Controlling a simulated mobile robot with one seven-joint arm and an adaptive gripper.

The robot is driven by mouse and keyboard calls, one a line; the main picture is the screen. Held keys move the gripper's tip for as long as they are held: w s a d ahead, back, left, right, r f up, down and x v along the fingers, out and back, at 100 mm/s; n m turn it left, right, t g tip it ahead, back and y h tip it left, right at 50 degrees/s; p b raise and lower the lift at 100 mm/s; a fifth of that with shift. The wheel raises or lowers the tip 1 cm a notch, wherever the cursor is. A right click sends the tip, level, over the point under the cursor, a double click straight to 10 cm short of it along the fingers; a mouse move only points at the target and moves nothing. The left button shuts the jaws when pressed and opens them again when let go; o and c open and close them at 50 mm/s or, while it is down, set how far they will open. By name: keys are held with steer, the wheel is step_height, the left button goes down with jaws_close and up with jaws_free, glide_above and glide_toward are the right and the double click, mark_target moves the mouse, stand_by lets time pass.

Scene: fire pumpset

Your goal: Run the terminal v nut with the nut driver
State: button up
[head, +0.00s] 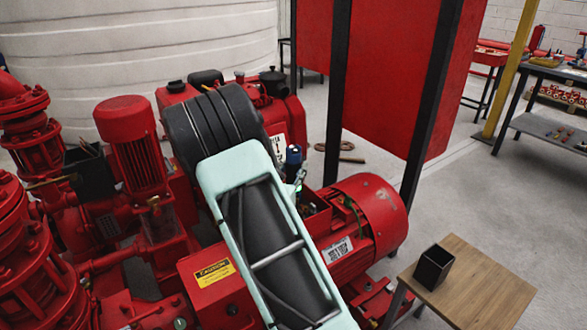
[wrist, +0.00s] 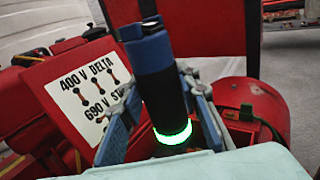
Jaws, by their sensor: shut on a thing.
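My gripper (wrist: 160,115) is shut on the nut driver (wrist: 156,75), a black cylinder with a blue top and a glowing green ring at its lower end. In the wrist view the driver leans slightly. In the head view the nut driver (head: 293,157) shows behind my arm, above the motor's open terminal box (head: 314,207). Wires show inside the box. A red lid with a white label (wrist: 88,92) reading "400 V DELTA" and "690 V" stands left of the driver. The terminal V nut and the driver's tip are hidden, so I cannot tell whether they touch.
The red motor (head: 365,215) lies under and right of my arm. A small wooden table (head: 490,285) with a black bin (head: 433,267) stands at lower right. Black posts (head: 338,95) and a red panel (head: 385,70) rise behind. Red pumps and pipes crowd the left.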

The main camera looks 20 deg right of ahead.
mark_target(291, 153)
steer(key=shift+r+p, duration=2.2)
steer(key=shift+r, duration=0.85)
